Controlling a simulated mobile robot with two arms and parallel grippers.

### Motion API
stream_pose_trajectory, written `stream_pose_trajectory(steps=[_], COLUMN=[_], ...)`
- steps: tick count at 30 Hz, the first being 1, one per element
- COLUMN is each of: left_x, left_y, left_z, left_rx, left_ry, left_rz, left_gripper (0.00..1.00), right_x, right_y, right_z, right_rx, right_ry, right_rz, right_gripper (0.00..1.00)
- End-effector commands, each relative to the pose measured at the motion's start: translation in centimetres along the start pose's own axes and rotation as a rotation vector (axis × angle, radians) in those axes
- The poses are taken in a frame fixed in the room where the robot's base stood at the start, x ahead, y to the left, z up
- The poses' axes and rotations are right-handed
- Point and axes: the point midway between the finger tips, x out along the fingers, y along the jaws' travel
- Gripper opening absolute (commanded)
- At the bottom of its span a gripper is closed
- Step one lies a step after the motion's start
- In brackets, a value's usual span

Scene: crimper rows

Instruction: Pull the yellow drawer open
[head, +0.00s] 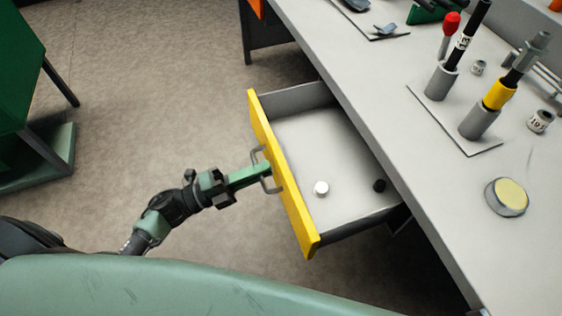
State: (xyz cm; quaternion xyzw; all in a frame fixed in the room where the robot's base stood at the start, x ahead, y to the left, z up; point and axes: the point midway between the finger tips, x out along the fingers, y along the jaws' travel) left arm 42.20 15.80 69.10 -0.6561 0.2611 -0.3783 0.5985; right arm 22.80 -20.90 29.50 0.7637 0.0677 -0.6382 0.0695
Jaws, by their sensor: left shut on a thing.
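The yellow drawer (283,178) stands well out from under the grey workbench, and its grey inside shows. A white round piece (321,188) and a small black piece (379,185) lie on the drawer floor. A grey bar handle (257,157) is fixed on the yellow front. My left gripper (266,169) comes in from the left with its green fingers at the handle, shut on it. The fingertips are partly hidden by the handle. My right gripper is not in view.
The workbench (345,75) carries holders with tools (441,80), a yellow-topped round tin (508,196) and small labelled weights. A green cabinet (18,65) stands at the far left. Open floor (160,90) lies between it and the drawer.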

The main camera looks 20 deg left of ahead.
Motion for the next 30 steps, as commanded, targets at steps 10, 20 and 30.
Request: stream_pose_trajectory(steps=[10, 20, 30], left_x=[-2.1, -2.1, -2.1], left_y=[-0.3, -0.3, -0.3], left_z=[0.0, 0.0, 0.0], left_rx=[0.0, 0.0, 0.0], left_ry=[-0.002, -0.002, -0.001], left_rz=[0.002, 0.002, 0.001], left_gripper=[0.0, 0.16, 0.2], right_x=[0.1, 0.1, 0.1], right_y=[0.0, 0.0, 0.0], right_z=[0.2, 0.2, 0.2], right_rx=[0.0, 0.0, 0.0], right_ry=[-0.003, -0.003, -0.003], right_rz=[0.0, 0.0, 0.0], right_gripper=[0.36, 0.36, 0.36])
